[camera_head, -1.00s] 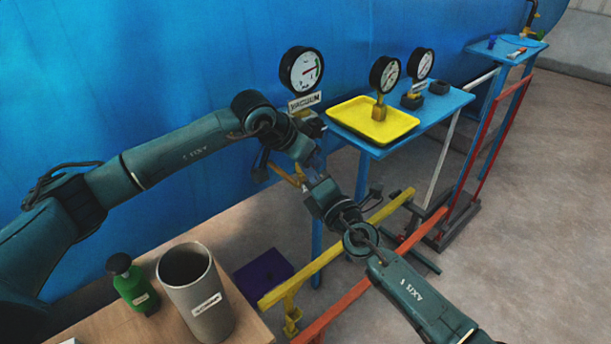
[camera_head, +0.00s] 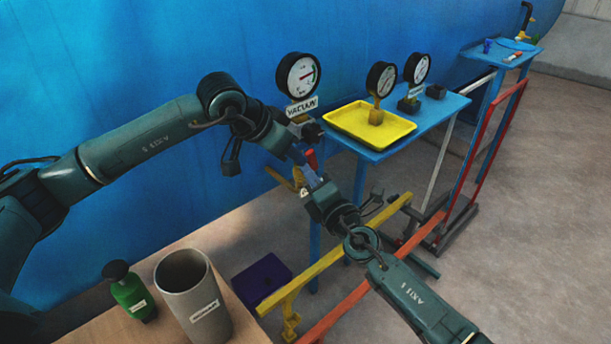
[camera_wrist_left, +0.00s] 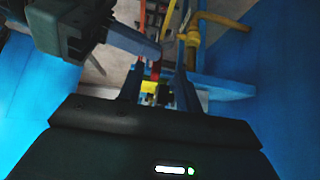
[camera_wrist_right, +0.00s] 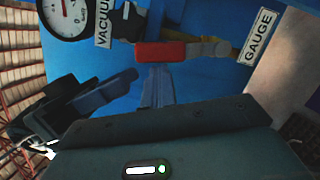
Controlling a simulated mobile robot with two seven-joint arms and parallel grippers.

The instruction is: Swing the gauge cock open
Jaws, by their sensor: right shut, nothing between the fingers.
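The gauge cock has a red lever (camera_head: 311,159), below the vacuum gauge (camera_head: 301,75). In the right wrist view the red lever (camera_wrist_right: 165,52) lies crosswise, with a brass part (camera_wrist_right: 215,48) at its right end and a GAUGE tag (camera_wrist_right: 259,36) beyond. My right gripper (camera_wrist_right: 155,75) is shut and empty, its tips right at the lever; I cannot tell if they touch it. It also shows in the head view (camera_head: 309,178). My left gripper (camera_wrist_left: 158,88) has its fingers apart, with nothing clearly held. In the head view its tips (camera_head: 297,153) are close beside the lever.
A yellow tray (camera_head: 345,122) sits on a blue shelf (camera_head: 440,108) with two more gauges. Yellow (camera_head: 335,256) and red rails stand below. A grey canister (camera_head: 190,300) and green bottle (camera_head: 131,292) stand on a wooden table. The two grippers are close together.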

